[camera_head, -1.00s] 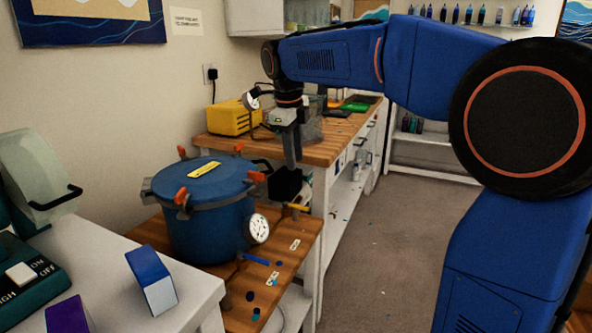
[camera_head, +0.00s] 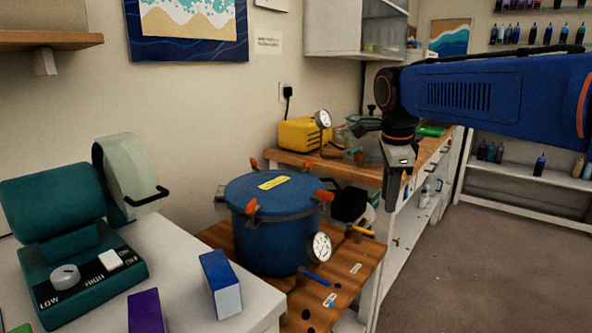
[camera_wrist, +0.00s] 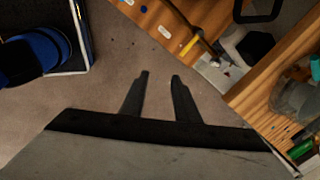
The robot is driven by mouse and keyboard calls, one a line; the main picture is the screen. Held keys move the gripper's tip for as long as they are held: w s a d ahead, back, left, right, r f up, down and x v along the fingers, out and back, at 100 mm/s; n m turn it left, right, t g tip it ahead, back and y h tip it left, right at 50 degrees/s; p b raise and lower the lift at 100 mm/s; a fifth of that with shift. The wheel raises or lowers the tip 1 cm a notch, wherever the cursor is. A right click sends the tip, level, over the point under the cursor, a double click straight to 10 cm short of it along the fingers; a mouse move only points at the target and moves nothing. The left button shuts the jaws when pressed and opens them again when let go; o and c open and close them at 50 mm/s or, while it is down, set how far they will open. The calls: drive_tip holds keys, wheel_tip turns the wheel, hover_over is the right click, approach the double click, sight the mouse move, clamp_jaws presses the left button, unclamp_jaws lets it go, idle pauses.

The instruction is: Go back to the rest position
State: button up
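My gripper (camera_head: 391,192) hangs pointing down from my blue arm in the head view, right of the blue pressure pot and over the aisle side of the wooden benches. In the wrist view my gripper (camera_wrist: 160,76) shows two dark fingers with a gap between them. Nothing is between them, only the grey-brown floor (camera_wrist: 110,50) below. The blue pot (camera_head: 268,228) has its lid on, with orange-handled clamps and a white gauge (camera_head: 319,247). The gripper is apart from the pot.
A teal machine (camera_head: 70,250) stands on the white table (camera_head: 190,268) at left, beside a blue-and-white box (camera_head: 221,284). A yellow unit (camera_head: 303,134) sits on the back bench. A yellow-handled valve (camera_head: 362,231) is near the pot. Open floor (camera_head: 470,270) lies at right.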

drive_tip(key=s+d+f+n+t, duration=0.1)
drive_tip(key=s+d+f+n, duration=0.1)
drive_tip(key=s+f+n, duration=0.7)
drive_tip(key=s+d+f+n+t+y, duration=0.1)
drive_tip(key=s+d+f+n, duration=0.2)
drive_tip(key=s+f+n, duration=0.6)
drive_tip(key=s+n, duration=0.1)
drive_tip(key=s, duration=0.6)
drive_tip(key=shift+d+f, duration=0.2)
drive_tip(key=shift+d, duration=0.05)
